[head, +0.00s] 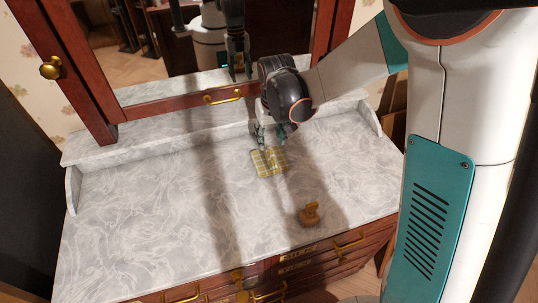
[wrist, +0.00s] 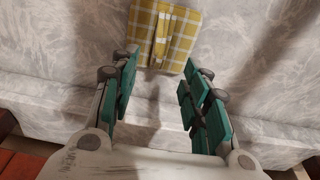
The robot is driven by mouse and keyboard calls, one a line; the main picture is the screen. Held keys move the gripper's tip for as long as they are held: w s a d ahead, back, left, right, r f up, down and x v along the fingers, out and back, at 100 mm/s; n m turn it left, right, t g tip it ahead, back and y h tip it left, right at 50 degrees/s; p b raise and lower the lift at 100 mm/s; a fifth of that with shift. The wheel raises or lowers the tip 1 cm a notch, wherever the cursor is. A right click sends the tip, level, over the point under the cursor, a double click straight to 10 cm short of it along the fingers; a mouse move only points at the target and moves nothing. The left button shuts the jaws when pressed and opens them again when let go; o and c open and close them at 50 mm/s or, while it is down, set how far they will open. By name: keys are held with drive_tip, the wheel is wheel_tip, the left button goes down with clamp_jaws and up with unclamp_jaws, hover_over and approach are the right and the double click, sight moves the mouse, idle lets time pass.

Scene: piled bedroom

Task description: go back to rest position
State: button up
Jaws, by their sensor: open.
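My gripper (head: 272,136) reaches down over the back middle of the marble dresser top (head: 150,200). In the wrist view my gripper (wrist: 163,85) is open, with its two teal-padded fingers apart and nothing between them. A yellow and white plaid item (head: 268,162), perhaps a folded cloth or wallet, lies on the marble just in front of the fingers. It also shows in the wrist view (wrist: 180,48), beyond the fingertips; I cannot tell whether they touch it.
A small brown object (head: 310,213) stands near the dresser's front right edge. The left of the marble top is clear.

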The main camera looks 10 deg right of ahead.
idle(0.7)
drive_tip(key=shift+s+d+r, duration=0.15)
drive_tip(key=shift+d+r, duration=0.05)
drive_tip(key=shift+r, duration=0.15)
drive_tip(key=s+d+r+m+t+b, duration=0.1)
drive_tip(key=s+d+r+t+b, duration=0.1)
drive_tip(key=s+d+r, duration=0.6)
drive_tip(key=s+d+r+t+b, duration=0.1)
drive_tip(key=s+d, duration=0.1)
drive_tip(key=s, duration=0.5)
drive_tip(key=s+d+r+m+t, duration=0.1)
drive_tip(key=s+r+t, duration=0.1)
drive_tip(key=s, duration=0.5)
drive_tip(key=shift+s+d+r+b, duration=0.2)
drive_tip(key=shift+s+d+b, duration=0.1)
drive_tip(key=shift+d+b, duration=0.05)
idle(0.8)
